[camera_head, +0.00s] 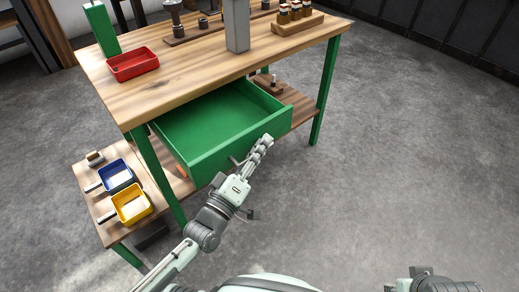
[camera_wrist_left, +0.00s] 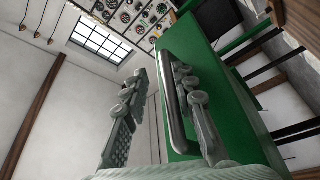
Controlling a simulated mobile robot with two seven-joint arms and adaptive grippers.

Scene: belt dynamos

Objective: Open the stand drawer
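The green stand drawer (camera_head: 222,122) hangs pulled well out from under the wooden bench top, and its inside looks empty. My left gripper (camera_head: 262,146) is at the drawer's front panel in the head view. In the left wrist view, the drawer's metal bar handle (camera_wrist_left: 173,100) stands between the two fingers of the left gripper (camera_wrist_left: 160,110). The fingers are apart, with a clear gap between the handle and the left finger. The handle lies close to the right finger; whether they touch I cannot tell. My right gripper is not in view.
A red tray (camera_head: 132,65) and a wooden rack (camera_head: 297,22) are on the bench top (camera_head: 190,70). A low side table holds a blue bin (camera_head: 116,176) and a yellow bin (camera_head: 132,204). The grey floor (camera_head: 380,170) at right is clear.

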